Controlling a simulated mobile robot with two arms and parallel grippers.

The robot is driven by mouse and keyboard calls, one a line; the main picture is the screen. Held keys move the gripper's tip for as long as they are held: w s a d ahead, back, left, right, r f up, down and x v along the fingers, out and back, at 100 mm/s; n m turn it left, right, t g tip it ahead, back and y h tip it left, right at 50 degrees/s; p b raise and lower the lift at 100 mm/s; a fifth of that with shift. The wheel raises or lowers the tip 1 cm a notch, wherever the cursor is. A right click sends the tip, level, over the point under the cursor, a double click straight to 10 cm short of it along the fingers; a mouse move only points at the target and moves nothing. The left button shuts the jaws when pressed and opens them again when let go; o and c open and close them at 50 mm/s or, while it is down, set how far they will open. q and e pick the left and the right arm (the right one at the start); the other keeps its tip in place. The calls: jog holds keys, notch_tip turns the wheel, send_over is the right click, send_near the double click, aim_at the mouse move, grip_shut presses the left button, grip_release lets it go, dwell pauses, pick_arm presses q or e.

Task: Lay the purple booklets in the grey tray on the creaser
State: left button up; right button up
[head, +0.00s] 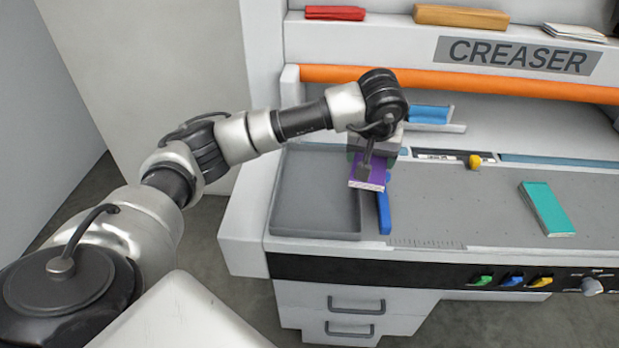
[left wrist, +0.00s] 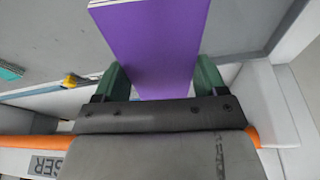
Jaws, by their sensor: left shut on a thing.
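My left gripper (head: 367,167) is shut on a purple booklet (head: 369,170) and holds it above the creaser, near the right edge of the grey tray. In the left wrist view the purple booklet (left wrist: 152,45) sits between the two green fingers of my left gripper (left wrist: 160,80). The grey tray (head: 310,200) is at the left end of the creaser bed and looks empty where it shows; its far right corner is partly hidden by my gripper. My right gripper is not in view.
A teal booklet (head: 546,208) lies on the creaser bed (head: 460,205) at right. A blue guide (head: 384,212) stands beside the tray's right wall. An orange bar (head: 460,82) crosses behind. A red item (head: 335,13) and an orange-tan item (head: 460,16) lie on top.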

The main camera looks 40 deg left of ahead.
pick_arm(q)
jog(key=shift+n, duration=0.9)
jog(key=w, duration=0.1)
jog(key=w+a, duration=0.1)
jog(key=w, duration=0.1)
jog(key=w+r, duration=0.1)
jog(key=shift+w+a, duration=0.25)
jog(key=shift+a, duration=0.15)
jog(key=shift+a+g+p, duration=0.2)
jog(key=shift+g+p, duration=0.1)
jog(key=shift+p, duration=0.05)
jog(key=p, duration=0.3)
send_over(319, 188)
jog(key=f, duration=0.6)
jog(key=shift+s+d+f, duration=0.2)
jog(key=shift+s+f, duration=0.15)
jog(key=shift+f, duration=0.05)
notch_tip(319, 188, down, 4)
jog(key=shift+r+p, duration=0.1)
jog(key=shift+p, duration=0.7)
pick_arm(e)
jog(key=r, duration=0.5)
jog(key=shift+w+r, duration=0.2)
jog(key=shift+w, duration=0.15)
